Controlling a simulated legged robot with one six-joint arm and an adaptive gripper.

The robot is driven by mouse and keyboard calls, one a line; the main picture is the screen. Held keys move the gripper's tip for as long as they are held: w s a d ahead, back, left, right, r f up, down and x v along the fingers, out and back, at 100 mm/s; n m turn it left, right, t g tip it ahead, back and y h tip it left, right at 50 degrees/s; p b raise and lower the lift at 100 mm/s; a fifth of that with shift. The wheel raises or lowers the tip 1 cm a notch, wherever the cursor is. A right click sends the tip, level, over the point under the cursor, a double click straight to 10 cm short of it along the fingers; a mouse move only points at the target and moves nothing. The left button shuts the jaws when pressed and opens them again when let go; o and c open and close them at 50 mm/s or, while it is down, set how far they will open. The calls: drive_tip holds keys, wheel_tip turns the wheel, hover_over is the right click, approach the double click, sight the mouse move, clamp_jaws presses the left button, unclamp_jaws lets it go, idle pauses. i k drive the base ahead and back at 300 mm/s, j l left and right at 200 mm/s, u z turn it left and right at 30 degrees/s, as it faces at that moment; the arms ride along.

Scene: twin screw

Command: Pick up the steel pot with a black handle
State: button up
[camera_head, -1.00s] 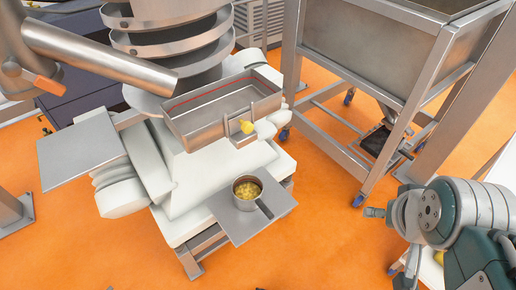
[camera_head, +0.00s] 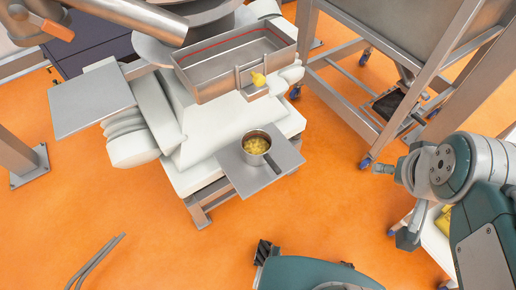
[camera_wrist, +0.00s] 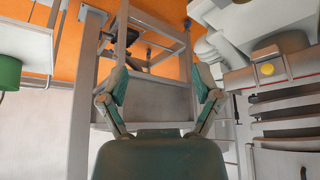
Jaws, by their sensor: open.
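The steel pot (camera_head: 257,142) stands upright on a small metal shelf (camera_head: 236,172) in the middle of the head view, with yellowish contents inside. Its dark handle (camera_head: 272,163) points toward the lower right of the picture. My gripper (camera_wrist: 161,85) shows in the wrist view with its two fingers spread wide and nothing between them. It is away from the pot, which I cannot make out in the wrist view. In the head view my arm is at the right, clear of the pot, and I cannot make out the fingers there.
A rectangular steel tray (camera_head: 215,87) with a yellow part (camera_head: 258,79) stands above and behind the pot. A flat metal plate (camera_head: 92,100) is at the left. A wheeled steel frame (camera_head: 345,107) stands at the right. Orange floor (camera_head: 190,250) is open in front.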

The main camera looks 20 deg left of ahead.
sight(256, 144)
drive_tip(key=z, duration=1.65)
drive_tip(key=u, duration=2.65)
drive_tip(key=i+l+z, duration=0.2)
drive_tip(key=l, duration=0.2)
drive_tip(key=i+l+z, duration=0.2)
drive_tip(key=l, duration=0.15)
